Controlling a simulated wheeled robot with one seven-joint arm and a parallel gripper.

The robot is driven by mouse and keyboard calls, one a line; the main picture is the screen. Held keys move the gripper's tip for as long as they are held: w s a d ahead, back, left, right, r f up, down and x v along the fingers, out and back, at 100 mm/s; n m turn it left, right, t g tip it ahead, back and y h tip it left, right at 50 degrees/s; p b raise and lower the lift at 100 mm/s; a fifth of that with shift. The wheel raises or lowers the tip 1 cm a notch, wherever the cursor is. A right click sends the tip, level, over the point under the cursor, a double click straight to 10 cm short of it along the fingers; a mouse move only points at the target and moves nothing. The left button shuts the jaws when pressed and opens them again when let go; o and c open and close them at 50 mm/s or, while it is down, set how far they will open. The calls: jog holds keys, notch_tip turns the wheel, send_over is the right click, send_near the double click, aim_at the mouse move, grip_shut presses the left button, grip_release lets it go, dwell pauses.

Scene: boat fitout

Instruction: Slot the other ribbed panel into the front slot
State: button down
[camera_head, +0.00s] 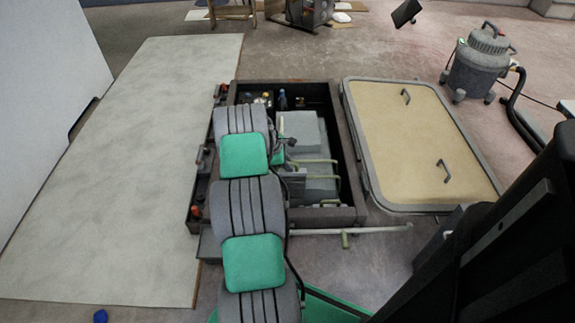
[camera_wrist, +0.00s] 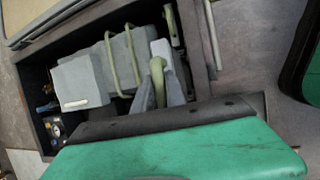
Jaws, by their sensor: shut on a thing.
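A dark open-topped box (camera_head: 344,211) stands on the floor, with grey blocks (camera_head: 300,128) and olive bars (camera_head: 318,178) inside. In the wrist view, the olive bars (camera_wrist: 134,58) run over a grey body. My gripper (camera_wrist: 158,88) reaches down into the box, its grey fingers shut around an upright olive piece (camera_wrist: 157,68). What this piece belongs to is hidden, so I cannot tell if it is part of a ribbed panel. In the head view my arm covers the box's left part and much of the gripper. I cannot make out the front slot.
A beige hatch lid (camera_head: 420,135) with two handles lies right of the box. A pale rod (camera_head: 350,230) lies along its near side. A large grey board (camera_head: 130,170) lies on the left. A vacuum cleaner (camera_head: 475,66) stands at the back right. Bare floor shows behind the box.

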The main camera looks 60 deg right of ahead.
jog(key=b, duration=0.7)
send_over(289, 196)
jog(key=w, duration=0.1)
jog(key=f, duration=0.6)
jog(key=d+f, duration=0.1)
jog(key=f, duration=0.2)
jog(key=shift+f, duration=0.35)
jog(key=shift+s, duration=0.15)
jog(key=shift+f+b, duration=3.75)
jog(key=shift+f, duration=4.2)
jog(key=c, duration=1.3)
grip_release()
jog(key=shift+a, duration=0.1)
